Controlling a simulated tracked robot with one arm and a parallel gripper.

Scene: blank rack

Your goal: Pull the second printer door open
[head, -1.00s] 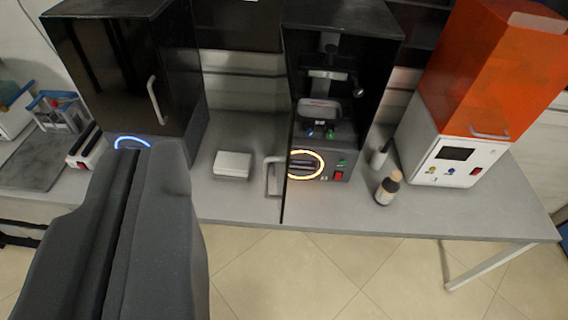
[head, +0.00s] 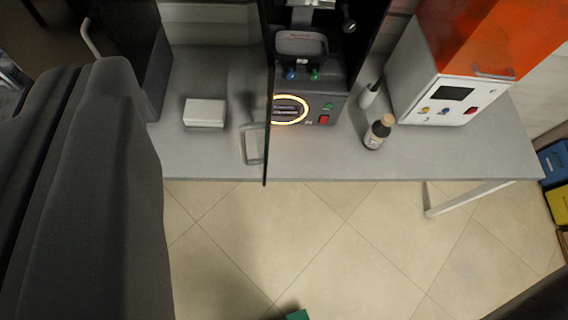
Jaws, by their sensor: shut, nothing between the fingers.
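The middle black printer (head: 330,105) stands open, with its dark interior, grey plate and glowing orange ring in view. Its door (head: 267,125) stands out toward the front, seen almost edge-on, and its pale handle (head: 252,146) is on the door's left side. The left black printer (head: 158,70) is partly cut off; its handle (head: 90,38) shows at the top left. My gripper (head: 85,75) is large and dark grey at the left, shut and empty. It is left of the middle door and apart from its handle, and it hides part of the left printer.
A white box (head: 204,113) lies on the grey bench (head: 200,160) left of the open door. A brown bottle (head: 379,132) and a white bottle (head: 370,94) stand right of the printer. A white machine with an orange cover (head: 470,40) stands farther right. Tiled floor lies in front.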

